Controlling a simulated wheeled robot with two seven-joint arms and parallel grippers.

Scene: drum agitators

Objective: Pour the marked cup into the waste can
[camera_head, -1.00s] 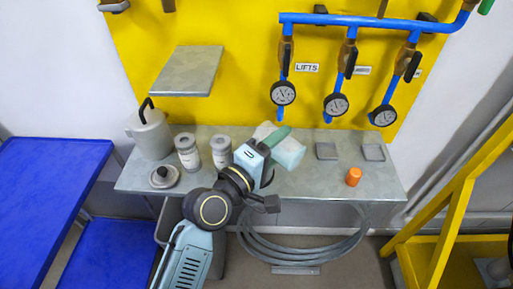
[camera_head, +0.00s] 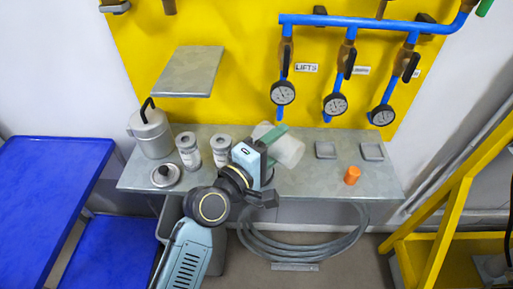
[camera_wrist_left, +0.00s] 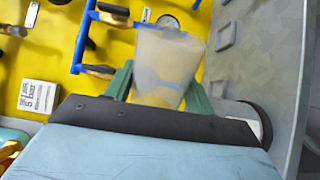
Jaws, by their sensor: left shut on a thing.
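My left gripper (camera_head: 270,144) is shut on a translucent cup (camera_head: 290,151) above the bench, with its green fingers on either side. The cup is tilted in the head view. In the left wrist view the cup (camera_wrist_left: 166,65) looks cloudy, with the yellow board faintly showing through. No mark on it can be made out. A grey bin (camera_head: 160,229), likely the waste can, stands below the bench front, mostly hidden by my left arm. My right gripper is not in view.
The grey bench (camera_head: 315,185) holds a black-handled canister (camera_head: 151,132), a knobbed lid (camera_head: 166,175), two labelled jars (camera_head: 189,152), an orange cap (camera_head: 352,175) and two square trays (camera_head: 372,152). A grey shelf (camera_head: 188,72) juts out above. A coiled hose (camera_head: 300,245) hangs below.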

